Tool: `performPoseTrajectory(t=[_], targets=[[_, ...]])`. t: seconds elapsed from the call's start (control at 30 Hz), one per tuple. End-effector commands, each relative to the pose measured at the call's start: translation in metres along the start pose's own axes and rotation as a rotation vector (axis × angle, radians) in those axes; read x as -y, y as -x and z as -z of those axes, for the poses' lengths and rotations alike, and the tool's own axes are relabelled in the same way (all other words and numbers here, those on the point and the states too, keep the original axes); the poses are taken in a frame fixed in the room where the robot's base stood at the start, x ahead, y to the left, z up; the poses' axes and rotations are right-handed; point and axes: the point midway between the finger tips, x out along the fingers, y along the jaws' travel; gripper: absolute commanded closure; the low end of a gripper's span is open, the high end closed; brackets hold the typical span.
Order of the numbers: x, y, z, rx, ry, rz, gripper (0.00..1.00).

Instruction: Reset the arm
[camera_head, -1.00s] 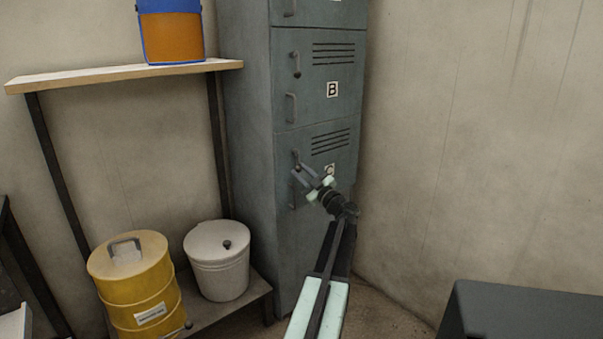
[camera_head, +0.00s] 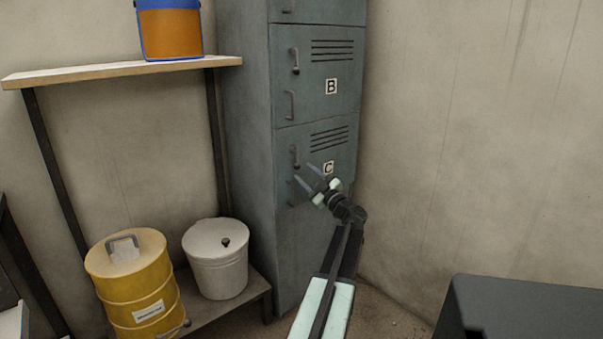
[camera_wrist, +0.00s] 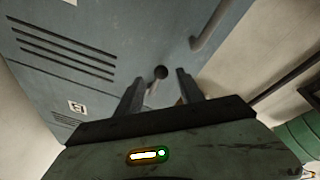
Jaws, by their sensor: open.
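My gripper (camera_head: 306,179) is open and empty in front of the locker door marked C (camera_head: 335,148), at the lower part of the grey-green locker (camera_head: 246,150). Its fingers point up and left, near the door's handles. In the head view they overlap the lower handle area, and I cannot tell whether they touch it. In the wrist view the two dark fingers (camera_wrist: 158,88) stand apart, with a round dark knob (camera_wrist: 160,72) showing between their tips. A handle bar (camera_wrist: 210,27) shows beyond the right finger.
A shelf on the left holds a blue and orange bucket (camera_head: 170,32) on top. Below stand a yellow drum (camera_head: 140,290) and a white lidded bin (camera_head: 218,265). A dark box (camera_head: 535,305) is at the lower right. The wall right of the locker is bare.

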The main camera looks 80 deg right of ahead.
Motion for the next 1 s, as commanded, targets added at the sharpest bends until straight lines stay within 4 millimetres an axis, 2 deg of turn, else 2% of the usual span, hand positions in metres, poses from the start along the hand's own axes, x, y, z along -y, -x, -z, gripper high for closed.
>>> performPoseTrajectory(t=[0.03,0.1,0.2,0.73,0.77,0.87,0.97,1.0], targets=[[0.002,0.014,-0.002,0.001,0.001,-0.002,0.55],[0.002,0.028,-0.002,0.001,0.001,-0.002,0.55],[0.001,0.040,-0.001,0.000,0.000,-0.001,0.55],[0.001,0.040,0.002,0.000,-0.003,0.005,0.55],[0.006,0.035,0.005,-0.001,-0.011,0.018,0.55],[0.040,0.005,0.028,-0.003,-0.066,0.103,0.55],[0.103,-0.038,0.065,0.004,-0.157,0.252,0.55],[0.131,-0.053,0.081,0.013,-0.198,0.318,0.55]])
